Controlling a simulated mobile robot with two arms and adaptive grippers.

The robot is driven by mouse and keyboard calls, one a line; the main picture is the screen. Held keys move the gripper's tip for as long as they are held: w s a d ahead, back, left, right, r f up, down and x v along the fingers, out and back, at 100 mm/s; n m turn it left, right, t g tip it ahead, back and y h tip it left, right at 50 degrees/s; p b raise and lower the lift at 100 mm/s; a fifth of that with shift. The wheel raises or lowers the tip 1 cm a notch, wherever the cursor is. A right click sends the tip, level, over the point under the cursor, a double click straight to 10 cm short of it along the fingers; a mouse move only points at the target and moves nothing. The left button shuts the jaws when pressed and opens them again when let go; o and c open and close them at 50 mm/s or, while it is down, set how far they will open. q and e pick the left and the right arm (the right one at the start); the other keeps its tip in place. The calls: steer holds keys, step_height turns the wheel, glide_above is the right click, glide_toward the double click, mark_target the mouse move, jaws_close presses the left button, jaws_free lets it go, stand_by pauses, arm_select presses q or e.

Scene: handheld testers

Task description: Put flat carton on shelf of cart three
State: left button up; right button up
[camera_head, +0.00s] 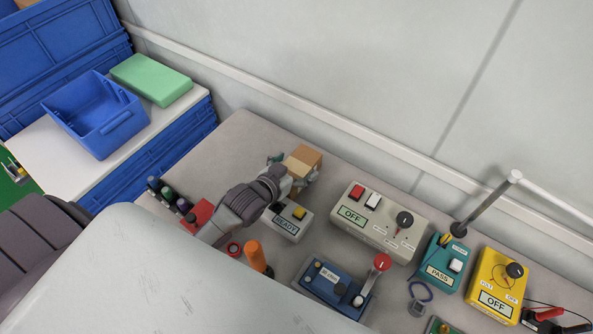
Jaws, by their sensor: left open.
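A small brown carton (306,155) sits on the grey bench (240,130) near its back edge; I cannot tell for sure that it is the flat carton. My left gripper (291,175) is open at the near side of this carton. The gripper hides part of the carton, and I cannot tell whether they touch. No cart marked three can be made out. My right gripper is not in view.
A tester marked READY (288,223) stands close below the gripper. A grey OFF tester (378,220), a blue tester (336,287), a teal PASS tester (440,270) and a yellow tester (493,285) stand to the right. A blue bin (97,118) and green box (150,78) are at left.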

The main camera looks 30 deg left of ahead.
mark_target(297, 166)
arm_select(q)
steer(key=c, duration=1.5)
step_height(297, 166, up, 10)
steer(key=shift+c, duration=0.2)
steer(key=s+d+r+y, duration=0.1)
steer(key=s+d+r, duration=0.1)
steer(key=r, duration=0.3)
steer(key=s+d+r+n, duration=0.1)
steer(key=s+d+r, duration=0.1)
steer(key=r, duration=0.3)
steer(key=shift+s+d+r+n+y, duration=0.15)
steer(key=shift+s+d+n+y, duration=0.2)
steer(key=shift+s, duration=0.55)
